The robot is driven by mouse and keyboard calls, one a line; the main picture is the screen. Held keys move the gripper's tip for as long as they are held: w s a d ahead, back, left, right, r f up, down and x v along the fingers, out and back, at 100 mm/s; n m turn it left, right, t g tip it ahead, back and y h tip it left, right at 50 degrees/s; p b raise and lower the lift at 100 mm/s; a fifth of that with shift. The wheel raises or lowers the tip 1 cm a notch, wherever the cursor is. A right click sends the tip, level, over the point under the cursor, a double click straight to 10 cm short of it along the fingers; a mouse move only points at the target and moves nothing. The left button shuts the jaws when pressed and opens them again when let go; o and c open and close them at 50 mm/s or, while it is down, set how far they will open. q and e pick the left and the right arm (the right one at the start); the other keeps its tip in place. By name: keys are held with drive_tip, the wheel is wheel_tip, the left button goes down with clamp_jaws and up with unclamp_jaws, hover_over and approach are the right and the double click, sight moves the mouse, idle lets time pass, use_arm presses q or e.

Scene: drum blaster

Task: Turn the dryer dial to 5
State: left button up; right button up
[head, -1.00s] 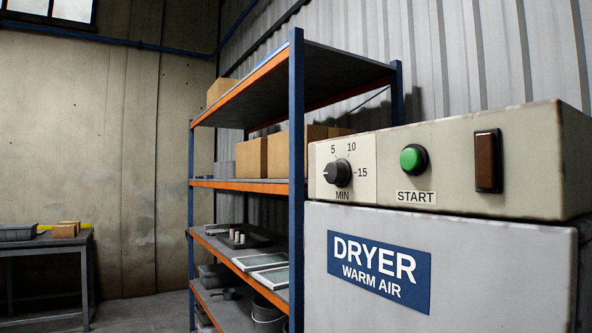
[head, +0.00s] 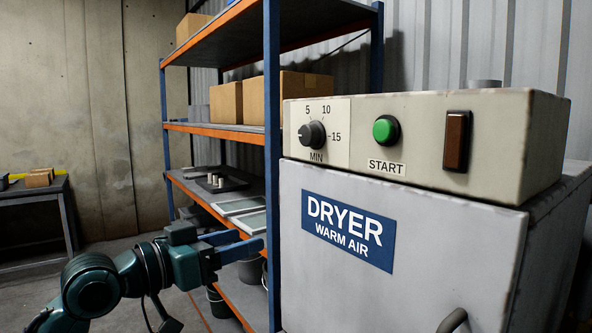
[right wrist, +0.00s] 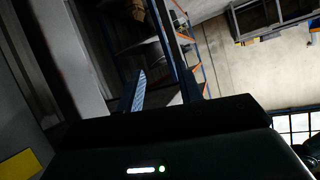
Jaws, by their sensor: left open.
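The dryer dial (head: 311,134) is a black knob on a pale plate marked 5, 10, 15 and MIN. Its pointer faces left, away from the 5 at its upper left. The dial is on the control box of the grey dryer (head: 410,240), left of the green START button (head: 386,130). My left gripper (head: 254,246) is open and empty, below and left of the dial, in front of the shelf and apart from the dryer. My right gripper (right wrist: 158,82) shows in the right wrist view with its fingers apart and nothing seen between them. The dial is not seen there.
A brown rocker switch (head: 457,141) sits right of the button. The dryer's door handle (head: 452,321) shows at the bottom. A blue and orange shelf (head: 271,170) with boxes and trays stands left of the dryer. A table (head: 35,205) stands at the far left.

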sight(304, 134)
use_arm(q)
drive_tip(key=s+a+r+m+g+h+p, duration=0.1)
drive_tip(key=s+r+m, duration=0.2)
drive_tip(key=r, duration=1.3)
drive_tip(key=p+x, duration=0.2)
drive_tip(key=x, duration=1.1)
drive_tip(key=shift+s+d+p, duration=0.15)
drive_tip(key=shift+p, duration=0.25)
use_arm(e)
drive_tip(key=shift+r+n+g, duration=0.4)
drive_tip(key=shift+r, duration=0.2)
use_arm(q)
drive_tip(key=shift+c, duration=0.2)
use_arm(e)
drive_tip(key=shift+w, duration=0.1)
use_arm(q)
drive_tip(key=c, duration=0.9)
use_arm(e)
drive_tip(key=shift+r, duration=0.2)
